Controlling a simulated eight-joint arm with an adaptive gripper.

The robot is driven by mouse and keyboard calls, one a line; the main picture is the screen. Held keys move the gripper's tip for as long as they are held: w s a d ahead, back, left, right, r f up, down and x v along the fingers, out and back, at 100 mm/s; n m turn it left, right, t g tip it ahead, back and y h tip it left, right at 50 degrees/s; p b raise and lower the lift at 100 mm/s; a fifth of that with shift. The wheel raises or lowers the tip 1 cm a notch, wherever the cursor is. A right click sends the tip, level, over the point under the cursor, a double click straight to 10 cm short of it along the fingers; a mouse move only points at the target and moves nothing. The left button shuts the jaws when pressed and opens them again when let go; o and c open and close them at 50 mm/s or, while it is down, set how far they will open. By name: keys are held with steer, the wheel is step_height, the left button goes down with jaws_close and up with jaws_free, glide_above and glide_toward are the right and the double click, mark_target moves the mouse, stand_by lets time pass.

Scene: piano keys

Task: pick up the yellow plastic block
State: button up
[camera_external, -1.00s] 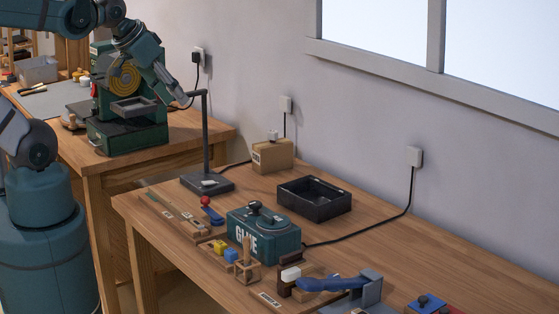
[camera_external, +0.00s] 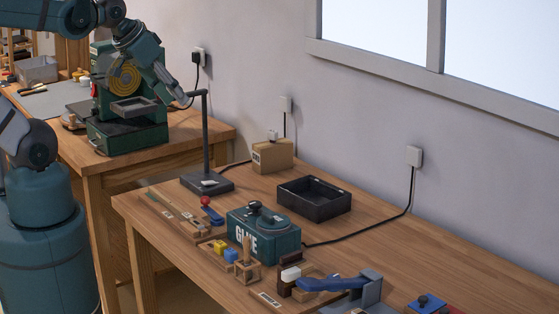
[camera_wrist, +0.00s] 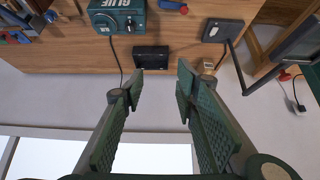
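The yellow plastic block (camera_external: 219,247) is small and sits on the wooden table, beside a blue block (camera_external: 231,255) and in front of the green GLUE box (camera_external: 264,233). I cannot make out the yellow block in the wrist view. My gripper (camera_external: 181,95) is high up at the back left in the external view, well away from the yellow block. In the wrist view my gripper (camera_wrist: 160,79) has its two green fingers spread apart with nothing between them.
A black tray (camera_external: 314,198), a cardboard box (camera_external: 272,155) and a lamp stand (camera_external: 207,150) are at the table's back. A wooden holder (camera_external: 247,271) stands close right of the blocks. A blue-handled tool (camera_external: 333,284) lies farther right. The table's right back is clear.

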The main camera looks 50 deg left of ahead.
steer(key=shift+o, duration=0.5)
stand_by(0.3)
steer(key=n+g+h+b, duration=0.4)
steer(key=n+g+b, duration=0.45)
steer(key=n, duration=0.85)
glide_toward(220, 243)
steer(key=t+b, duration=0.2)
steer(key=shift+s+f+n+g, duration=0.35)
steer(key=shift+s+f+n, duration=0.15)
steer(key=shift+s, duration=0.1)
steer(key=shift+x, duration=1.3)
steer(key=shift+d, duration=0.1)
steer(key=shift+b+x, duration=1)
steer(key=shift+x, duration=1.55)
